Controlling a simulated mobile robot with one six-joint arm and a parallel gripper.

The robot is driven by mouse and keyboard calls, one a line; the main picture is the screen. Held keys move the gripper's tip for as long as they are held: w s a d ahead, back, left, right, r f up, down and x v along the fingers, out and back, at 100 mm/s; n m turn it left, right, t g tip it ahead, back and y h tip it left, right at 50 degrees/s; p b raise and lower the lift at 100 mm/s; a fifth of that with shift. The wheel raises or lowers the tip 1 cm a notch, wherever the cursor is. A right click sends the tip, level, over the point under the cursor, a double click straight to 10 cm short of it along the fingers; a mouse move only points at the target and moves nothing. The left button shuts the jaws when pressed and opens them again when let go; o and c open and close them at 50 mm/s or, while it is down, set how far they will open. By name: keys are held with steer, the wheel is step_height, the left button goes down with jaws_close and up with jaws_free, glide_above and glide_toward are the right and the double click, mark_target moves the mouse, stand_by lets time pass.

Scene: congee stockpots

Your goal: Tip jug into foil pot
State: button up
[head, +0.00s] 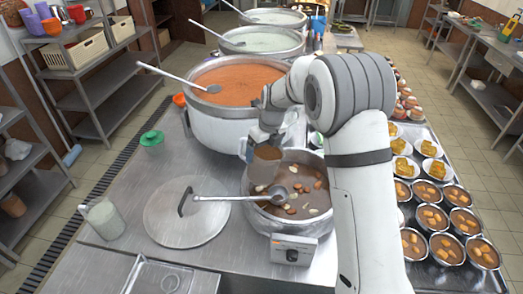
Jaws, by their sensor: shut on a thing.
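My gripper (264,138) is shut on a brown-looking jug (264,167), above the left back part of a silvery metal pot (256,217). The jug looks close to upright; its opening is hidden by my gripper, and I see no stream from it. The pot holds brown liquid with pale and orange pieces. A ladle (275,197) lies across the pot, its handle reaching out to the left. I cannot tell whether this pot is the foil one. My arm hides the pot's right side.
A large pot of orange congee (217,127) stands behind, with two pale-filled pots beyond. A flat lid (187,211) and a cup with pale contents (103,217) lie left. Several filled bowls (447,248) crowd the right. A control box (294,249) sits in front.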

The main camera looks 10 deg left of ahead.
mark_target(278, 164)
steer(key=shift+d+r+t+y, duration=0.15)
steer(key=shift+r+t+y, duration=0.35)
steer(key=shift+y, duration=0.5)
steer(key=shift+s+d+f+t+y, duration=0.1)
steer(key=shift+d+t+y, duration=0.2)
steer(key=shift+y, duration=0.4)
steer(key=shift+s+d+t+y, duration=0.15)
steer(key=shift+t+y, duration=0.15)
steer(key=shift+y, duration=0.4)
steer(key=shift+b, duration=0.35)
steer(key=shift+d+f+y+b, duration=0.15)
steer(key=shift+y+b, duration=0.25)
steer(key=shift+b, duration=0.6)
steer(key=shift+s+d+f+t+y+b, duration=0.2)
steer(key=shift+y+b, duration=0.25)
steer(key=shift+b, duration=1.75)
steer(key=shift+d+f+t+y+b, duration=0.15)
steer(key=shift+t+y+b, duration=0.25)
steer(key=shift+b, duration=1.8)
steer(key=shift+s+d+f+y+b, duration=0.1)
steer(key=shift+d+f+y+b, duration=0.3)
steer(key=shift+b, duration=1.45)
steer(key=shift+s+d+f+t+y+b, duration=0.15)
steer(key=shift+y+b, duration=0.4)
steer(key=shift+b, duration=1.15)
steer(key=shift+s+d+f+t+y+b, duration=0.2)
steer(key=shift+y+b, duration=0.3)
steer(key=shift+b, duration=1.15)
